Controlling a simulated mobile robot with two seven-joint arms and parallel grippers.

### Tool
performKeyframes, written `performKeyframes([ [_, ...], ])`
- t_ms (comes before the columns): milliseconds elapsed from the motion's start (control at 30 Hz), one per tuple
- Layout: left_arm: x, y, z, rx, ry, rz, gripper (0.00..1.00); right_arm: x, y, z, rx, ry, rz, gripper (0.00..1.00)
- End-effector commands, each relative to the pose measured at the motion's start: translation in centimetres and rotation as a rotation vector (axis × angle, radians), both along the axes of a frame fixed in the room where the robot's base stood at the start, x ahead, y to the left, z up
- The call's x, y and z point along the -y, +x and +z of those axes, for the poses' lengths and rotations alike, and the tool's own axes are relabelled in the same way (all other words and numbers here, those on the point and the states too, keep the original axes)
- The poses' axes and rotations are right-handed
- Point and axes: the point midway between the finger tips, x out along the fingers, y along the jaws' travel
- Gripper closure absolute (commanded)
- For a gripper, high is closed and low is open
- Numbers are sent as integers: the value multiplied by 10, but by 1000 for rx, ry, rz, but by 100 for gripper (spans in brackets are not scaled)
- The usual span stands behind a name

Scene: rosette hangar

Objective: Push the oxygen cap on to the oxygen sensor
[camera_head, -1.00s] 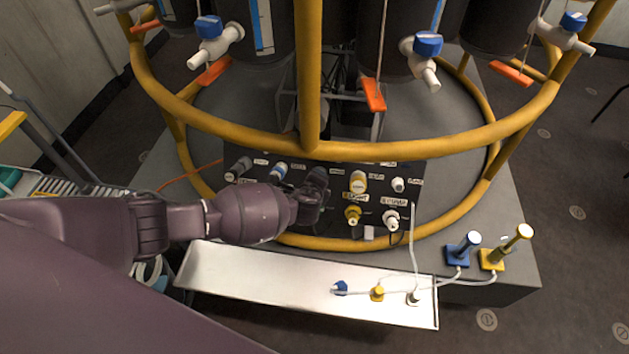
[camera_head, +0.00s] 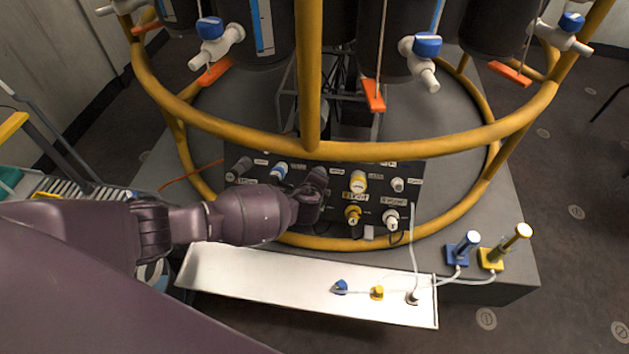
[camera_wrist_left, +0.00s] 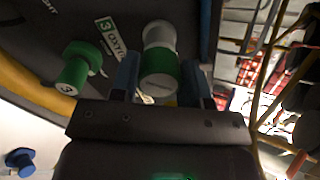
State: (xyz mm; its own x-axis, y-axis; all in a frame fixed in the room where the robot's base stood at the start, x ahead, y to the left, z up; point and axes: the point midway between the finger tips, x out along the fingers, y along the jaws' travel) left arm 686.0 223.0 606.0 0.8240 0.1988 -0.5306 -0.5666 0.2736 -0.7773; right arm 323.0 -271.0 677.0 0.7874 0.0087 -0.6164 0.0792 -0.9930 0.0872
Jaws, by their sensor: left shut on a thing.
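In the left wrist view, the green oxygen cap (camera_wrist_left: 160,76) sits between the two fingers of my left gripper (camera_wrist_left: 160,82), which is shut on it. The pale cylinder of the oxygen sensor (camera_wrist_left: 160,37) lies in line just beyond the cap, on the panel side. They look touching, but I cannot tell how far the cap is on. In the head view my left gripper (camera_head: 316,190) is at the dark panel (camera_head: 330,225) and hides cap and sensor. My right gripper is not in view.
A green plug marked 3 (camera_wrist_left: 75,68) stands close to the left finger. Blue (camera_head: 279,172) and yellow (camera_head: 358,181) fittings flank my gripper. A yellow ring rail (camera_head: 400,147) crosses above the panel. A white tray (camera_head: 260,280) lies in front.

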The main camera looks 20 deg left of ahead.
Motion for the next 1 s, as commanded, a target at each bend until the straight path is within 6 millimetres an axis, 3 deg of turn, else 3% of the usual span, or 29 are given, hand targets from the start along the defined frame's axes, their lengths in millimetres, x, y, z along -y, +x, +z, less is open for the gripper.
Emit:
performKeyframes([
  [1000, -1, 7, -4, 1, 0, 0, 80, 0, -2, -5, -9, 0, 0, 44],
])
